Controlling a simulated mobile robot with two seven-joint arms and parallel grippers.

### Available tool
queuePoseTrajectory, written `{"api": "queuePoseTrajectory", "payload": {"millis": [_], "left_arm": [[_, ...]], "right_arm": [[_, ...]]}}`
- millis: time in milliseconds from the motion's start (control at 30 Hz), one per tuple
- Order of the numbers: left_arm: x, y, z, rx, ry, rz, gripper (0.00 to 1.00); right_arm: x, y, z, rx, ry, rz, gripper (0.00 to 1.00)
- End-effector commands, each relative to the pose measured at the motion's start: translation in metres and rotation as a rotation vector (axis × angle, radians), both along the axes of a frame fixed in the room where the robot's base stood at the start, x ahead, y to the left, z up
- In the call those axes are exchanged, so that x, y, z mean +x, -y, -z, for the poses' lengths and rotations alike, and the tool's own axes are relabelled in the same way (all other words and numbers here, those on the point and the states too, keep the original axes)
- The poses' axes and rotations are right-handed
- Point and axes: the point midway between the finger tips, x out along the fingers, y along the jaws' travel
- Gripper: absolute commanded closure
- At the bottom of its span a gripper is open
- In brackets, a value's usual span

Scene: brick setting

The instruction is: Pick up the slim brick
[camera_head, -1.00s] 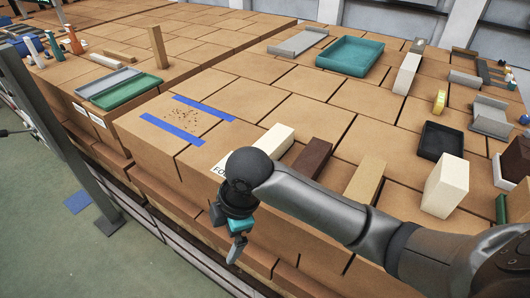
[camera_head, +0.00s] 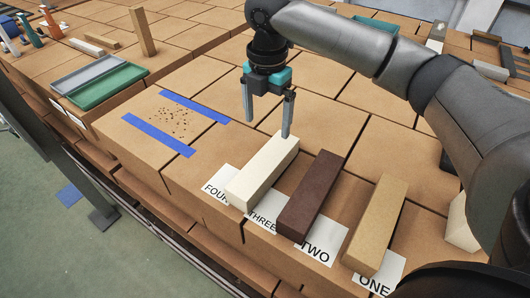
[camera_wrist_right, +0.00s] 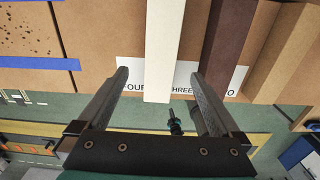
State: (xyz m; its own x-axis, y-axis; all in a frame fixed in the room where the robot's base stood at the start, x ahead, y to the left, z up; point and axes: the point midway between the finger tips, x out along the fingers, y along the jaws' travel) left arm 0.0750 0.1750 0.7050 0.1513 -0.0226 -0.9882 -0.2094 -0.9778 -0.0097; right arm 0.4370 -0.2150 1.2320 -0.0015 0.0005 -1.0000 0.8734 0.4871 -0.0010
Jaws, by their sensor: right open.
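A slim cream brick (camera_head: 262,172) lies by the FOUR label (camera_head: 215,190) on the brick surface. It also shows in the wrist view (camera_wrist_right: 164,45). A dark brown brick (camera_head: 312,195) and a tan brick (camera_head: 376,225) lie to its right, by the labels THREE, TWO and ONE. My right gripper (camera_head: 268,125) points down, open and empty, near the far end of the cream brick. In the wrist view its fingers (camera_wrist_right: 160,78) stand on either side of the cream brick in the picture, with no contact visible. My left gripper is out of view.
Two blue tape strips (camera_head: 158,136) flank a speckled patch on the left. A green tray (camera_head: 108,92) and a tall tan block (camera_head: 142,32) stand farther back. A cream block (camera_head: 460,228) is partly hidden by my right arm. Floor drops away at the near left edge.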

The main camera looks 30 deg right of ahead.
Motion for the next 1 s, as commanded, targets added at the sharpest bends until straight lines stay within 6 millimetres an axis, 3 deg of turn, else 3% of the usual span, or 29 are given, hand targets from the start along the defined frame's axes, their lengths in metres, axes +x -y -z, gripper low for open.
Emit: {"api": "queuePoseTrajectory", "payload": {"millis": [200, 300, 467, 733, 1000], "left_arm": [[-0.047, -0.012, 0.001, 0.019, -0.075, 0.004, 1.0], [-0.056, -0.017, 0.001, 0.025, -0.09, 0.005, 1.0], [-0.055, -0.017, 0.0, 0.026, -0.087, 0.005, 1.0], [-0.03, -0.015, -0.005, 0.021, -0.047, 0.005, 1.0], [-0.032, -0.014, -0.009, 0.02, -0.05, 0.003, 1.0]], "right_arm": [[-0.002, 0.0, 0.042, 0.0, -0.007, 0.002, 0.0], [-0.001, 0.0, 0.063, -0.001, -0.005, 0.003, 0.0], [-0.001, -0.001, 0.088, 0.0, -0.002, 0.001, 0.0], [-0.002, -0.003, 0.108, -0.001, -0.003, 0.001, 0.0], [-0.004, -0.006, 0.145, -0.001, -0.002, 0.002, 0.0]]}}
